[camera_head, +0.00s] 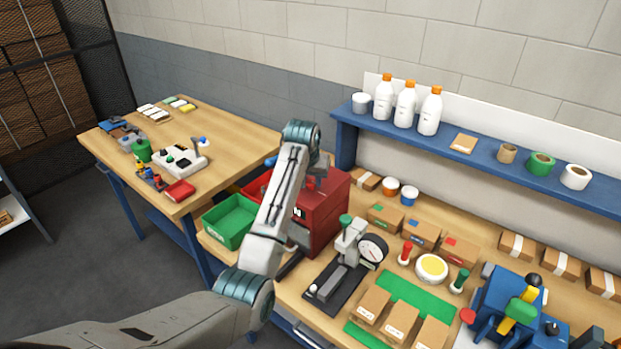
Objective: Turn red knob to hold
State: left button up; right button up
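My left arm comes in from the lower left and rises in front of a red box-shaped machine (328,207) on the workbench. Its wrist is above the machine's top. The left gripper (316,172) is small and mostly behind my own wrist, over the machine's top; its finger opening and any contact cannot be made out. A small red part shows just below it, but I cannot tell whether it is a knob. A round red knob-like part (468,315) is on the left side of a blue machine at the lower right. My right gripper is out of view.
A green bin (230,221) stands left of the red machine. A press with a dial gauge (373,249) stands to its right, with cardboard boxes and red and green handled stamps beyond. A blue shelf (480,157) with bottles and tape rolls overhangs the bench's back.

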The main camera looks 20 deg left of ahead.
pick_arm(q)
jog(key=shift+c, duration=1.4)
jog(key=shift+n, duration=0.3)
jog(key=n, duration=0.1)
jog(key=n+y, duration=0.1)
jog(key=n, duration=0.1)
jog(key=n+y, duration=0.1)
jog(key=n, duration=0.1)
jog(key=shift+w+d, duration=0.1)
jog(key=shift+d, duration=0.2)
jog(key=n, duration=0.2)
jog(key=n+g+y, duration=0.1)
jog(key=n, duration=0.1)
jog(key=shift+w+d+n+g+y, duration=0.1)
jog(key=shift+w+n+g+y, duration=0.05)
jog(key=shift+n+g+y, duration=0.2)
jog(key=n+g+b, duration=0.1)
jog(key=n, duration=0.2)
jog(key=shift+w+n+y, duration=0.15)
jog(key=shift+n+y, duration=0.1)
jog(key=shift+n, duration=0.1)
jog(key=shift+w+n+g+b, duration=0.1)
jog(key=shift+n+g+b, duration=1)
jog(key=shift+n, duration=0.9)
jog(key=shift+r, duration=0.1)
